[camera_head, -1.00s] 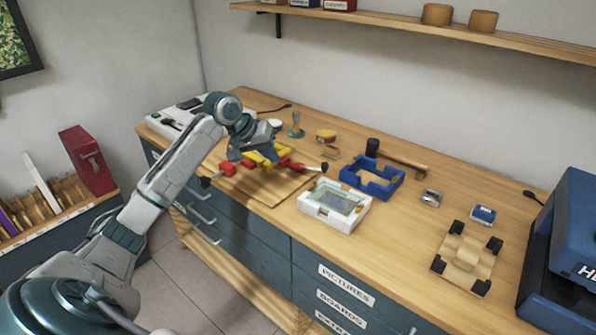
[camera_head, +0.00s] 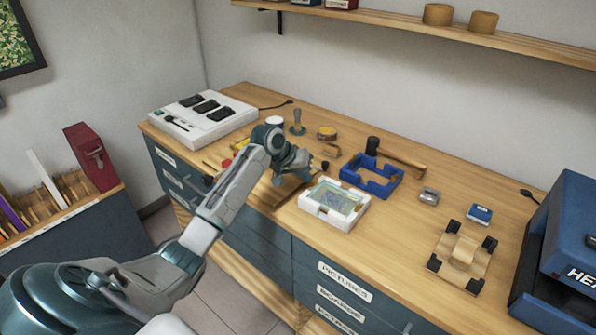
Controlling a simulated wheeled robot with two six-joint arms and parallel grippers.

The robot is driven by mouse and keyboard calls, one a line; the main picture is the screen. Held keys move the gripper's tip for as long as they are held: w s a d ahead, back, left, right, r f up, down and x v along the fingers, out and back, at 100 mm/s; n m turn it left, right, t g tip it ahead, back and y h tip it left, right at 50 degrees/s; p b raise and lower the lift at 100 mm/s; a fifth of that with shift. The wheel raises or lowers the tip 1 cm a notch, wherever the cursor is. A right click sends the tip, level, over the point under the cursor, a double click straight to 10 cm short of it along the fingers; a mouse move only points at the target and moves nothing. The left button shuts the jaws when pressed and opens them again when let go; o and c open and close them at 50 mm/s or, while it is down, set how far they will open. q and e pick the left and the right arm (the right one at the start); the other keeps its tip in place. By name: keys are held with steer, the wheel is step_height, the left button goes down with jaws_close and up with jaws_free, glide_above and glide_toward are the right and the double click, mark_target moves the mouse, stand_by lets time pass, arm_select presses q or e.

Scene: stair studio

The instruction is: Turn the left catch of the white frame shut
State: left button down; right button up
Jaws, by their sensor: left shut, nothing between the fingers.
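The white frame (camera_head: 346,223) lies on the wooden worktop with a pale greenish picture inside its rim. Its catches are too small to make out, so I cannot tell how the left one is turned. My left gripper (camera_head: 281,181) is shut and empty, pointing down just beyond the frame's left side. I cannot tell whether it touches the frame. My right gripper is out of view.
A blue corner-clamp frame (camera_head: 353,180) and a dark-headed mallet (camera_head: 401,157) lie behind the white frame. A white box with dark pads (camera_head: 218,127) stands at the back left. A wooden jig (camera_head: 449,263) and a large blue machine (camera_head: 570,255) are at the right.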

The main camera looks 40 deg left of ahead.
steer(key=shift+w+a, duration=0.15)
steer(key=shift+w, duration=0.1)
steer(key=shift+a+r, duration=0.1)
arm_select(q)
steer(key=shift+w+m, duration=0.1)
steer(key=shift+m, duration=0.2)
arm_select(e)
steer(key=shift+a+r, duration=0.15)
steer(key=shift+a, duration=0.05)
